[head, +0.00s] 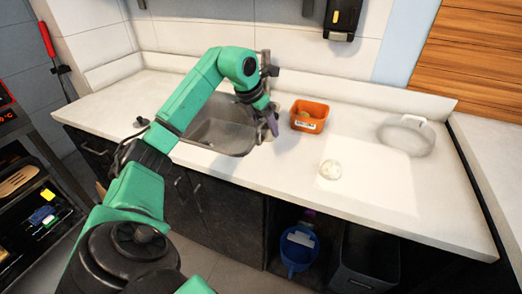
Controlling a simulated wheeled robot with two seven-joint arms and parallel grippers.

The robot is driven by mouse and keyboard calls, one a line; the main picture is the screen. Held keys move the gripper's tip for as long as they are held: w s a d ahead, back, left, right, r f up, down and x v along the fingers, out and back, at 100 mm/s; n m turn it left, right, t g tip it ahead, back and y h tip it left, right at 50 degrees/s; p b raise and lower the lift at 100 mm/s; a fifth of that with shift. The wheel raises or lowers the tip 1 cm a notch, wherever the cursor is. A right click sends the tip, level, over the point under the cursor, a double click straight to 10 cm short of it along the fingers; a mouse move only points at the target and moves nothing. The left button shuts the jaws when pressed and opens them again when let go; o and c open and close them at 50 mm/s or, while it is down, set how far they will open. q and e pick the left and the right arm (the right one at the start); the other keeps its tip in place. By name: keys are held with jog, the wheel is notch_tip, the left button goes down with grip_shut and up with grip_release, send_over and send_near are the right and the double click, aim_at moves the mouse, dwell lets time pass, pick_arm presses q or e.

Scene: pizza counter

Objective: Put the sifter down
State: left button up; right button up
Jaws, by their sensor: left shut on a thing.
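A round, pale, mesh-like piece with a light rim and a white handle, which looks like the sifter (408,138), rests on the white counter (250,182) at the right. My left gripper (270,120) is by the right edge of the sink, well to the left of that piece and apart from it. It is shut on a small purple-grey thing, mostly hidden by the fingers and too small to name. My right gripper is out of view.
An orange bin (309,116) stands right of my left gripper. The steel sink (213,128) is behind my left forearm. The counter's front right is clear. A blue bucket (298,250) sits below.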

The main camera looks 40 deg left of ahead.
pick_arm(q)
notch_tip(320, 180, down, 10)
jog(key=shift+f+p, duration=0.25)
jog(key=shift+p, duration=0.2)
jog(key=shift+a, duration=0.1)
jog(key=shift+f, duration=0.15)
jog(key=o, duration=1.3)
jog(key=shift+r, duration=0.25)
jog(key=b+v, duration=0.2)
jog(key=v, duration=0.9)
jog(key=shift+s+r, duration=0.25)
jog(key=shift+r, duration=0.1)
